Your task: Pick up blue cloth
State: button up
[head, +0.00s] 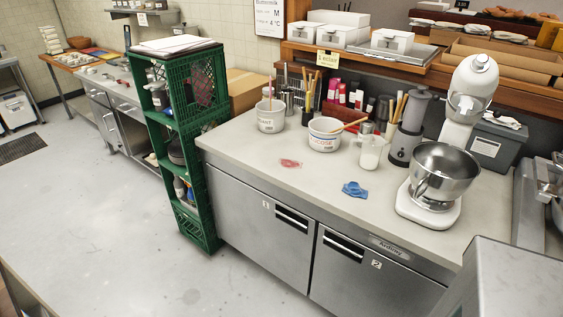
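My gripper is not in view.
A white stand mixer (428,212) with a steel bowl stands right of the cloth. A reddish patch (290,163) lies to the left. Green crates (190,140) stand left; open floor (110,230) lies in front.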

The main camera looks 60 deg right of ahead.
aim_at(354, 189)
jog(key=z, duration=4.7)
jog(key=i, duration=0.1)
jog(key=u, duration=3)
jog(key=k, duration=0.95)
jog(key=u, duration=0.15)
jog(key=i, duration=0.75)
